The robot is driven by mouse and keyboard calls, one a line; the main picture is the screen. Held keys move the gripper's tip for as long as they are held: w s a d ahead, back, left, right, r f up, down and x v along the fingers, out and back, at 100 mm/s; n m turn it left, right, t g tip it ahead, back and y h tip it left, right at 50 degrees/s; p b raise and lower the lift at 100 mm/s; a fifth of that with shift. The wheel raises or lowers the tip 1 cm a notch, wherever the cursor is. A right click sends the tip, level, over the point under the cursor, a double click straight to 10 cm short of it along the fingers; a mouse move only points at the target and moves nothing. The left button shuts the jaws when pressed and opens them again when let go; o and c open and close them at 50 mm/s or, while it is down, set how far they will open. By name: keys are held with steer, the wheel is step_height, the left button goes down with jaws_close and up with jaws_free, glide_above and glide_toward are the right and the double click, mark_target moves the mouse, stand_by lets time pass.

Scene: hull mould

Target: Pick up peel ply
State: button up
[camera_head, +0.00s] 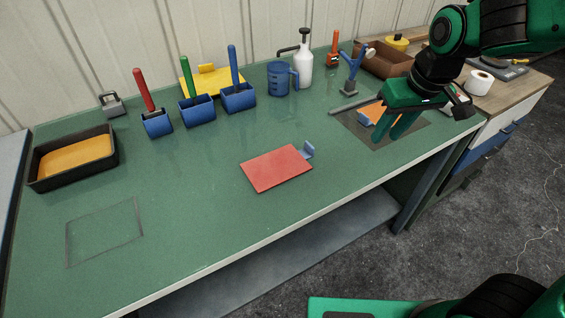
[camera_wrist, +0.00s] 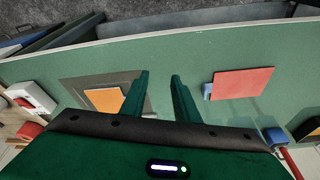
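Three flat sheets with upright tabs lie on the green bench; I cannot tell by sight which is the peel ply. The red sheet (camera_head: 276,169) has a grey-blue tab and lies mid-bench; it also shows in the wrist view (camera_wrist: 243,83). The orange sheet (camera_head: 374,110) lies on a dark mat (camera_head: 354,125), partly hidden by my gripper; it also shows in the wrist view (camera_wrist: 104,99). A yellow sheet (camera_head: 199,81) lies at the back. My gripper (camera_head: 388,136) is above the mat's front part; its fingers (camera_wrist: 158,76) are apart with nothing between them.
Blue holders (camera_head: 197,112) with coloured handles, a blue jug (camera_head: 279,78) and a white spray bottle (camera_head: 304,62) stand along the back. A black tray (camera_head: 115,152) with an orange-yellow content is at left. A transparent square outline (camera_head: 104,232) lies front left. The bench between is clear.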

steer(key=w+a+n+y, duration=0.1)
steer(key=w+a+n, duration=0.15)
steer(key=a, duration=1.05)
glide_above(313, 147)
steer(key=s+d, duration=0.1)
steer(key=s, duration=0.1)
steer(key=shift+n, duration=0.45)
steer(key=f, duration=0.4)
steer(key=shift+w+d+f, duration=0.1)
steer(key=shift+w+d, duration=0.1)
steer(key=shift+s+x, duration=0.1)
steer(key=shift+x, duration=1.1)
steer(key=shift+s+x, duration=0.15)
steer(key=shift+x, duration=1.8)
steer(key=shift+w, duration=0.1)
jaws_close()
